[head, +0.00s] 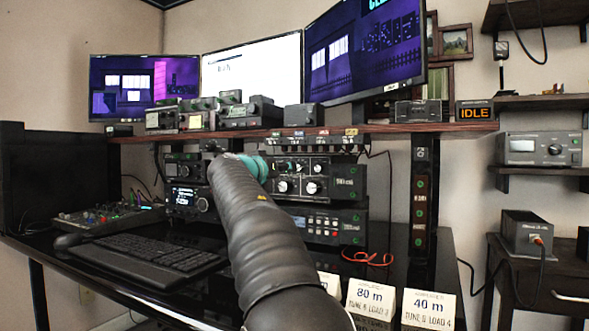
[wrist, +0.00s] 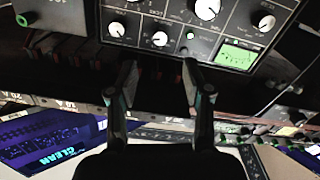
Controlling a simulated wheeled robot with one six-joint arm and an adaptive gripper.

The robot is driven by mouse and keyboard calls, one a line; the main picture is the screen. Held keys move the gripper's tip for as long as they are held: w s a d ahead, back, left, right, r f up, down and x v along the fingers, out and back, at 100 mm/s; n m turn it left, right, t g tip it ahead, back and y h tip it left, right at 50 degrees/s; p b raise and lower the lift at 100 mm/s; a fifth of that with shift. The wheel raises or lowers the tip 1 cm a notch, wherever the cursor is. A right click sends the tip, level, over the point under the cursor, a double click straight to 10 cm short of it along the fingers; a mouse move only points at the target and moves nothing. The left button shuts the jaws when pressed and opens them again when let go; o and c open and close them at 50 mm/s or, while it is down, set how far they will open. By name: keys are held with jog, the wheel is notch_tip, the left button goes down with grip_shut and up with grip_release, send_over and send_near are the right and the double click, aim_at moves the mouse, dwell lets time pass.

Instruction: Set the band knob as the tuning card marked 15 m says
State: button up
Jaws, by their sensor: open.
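The tuner (head: 318,178) is a dark box with several white-capped knobs, on the rack under the shelf. In the wrist view its panel (wrist: 228,28) fills the top, with white knobs (wrist: 159,38) and a green-lit meter (wrist: 236,55). I cannot tell which knob is the band knob. My gripper (wrist: 158,75) is open and empty, its fingertips below the panel edge in the picture, apart from the knobs. In the head view my arm hides the gripper and part of the tuner. Tuning cards marked 80 m (head: 370,298) and 40 m (head: 428,309) stand in front; no 15 m marking is readable.
Another card (head: 330,284) is partly hidden by my arm. A keyboard (head: 133,258) and a small mixer (head: 105,217) are on the desk at left. A sign (head: 474,112) reads IDLE.

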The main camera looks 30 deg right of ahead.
aim_at(299, 168)
jog(key=p+x, duration=0.2)
jog(key=x, duration=0.6)
jog(key=shift+w+d, duration=0.2)
jog(key=shift+d, duration=0.1)
grip_shut()
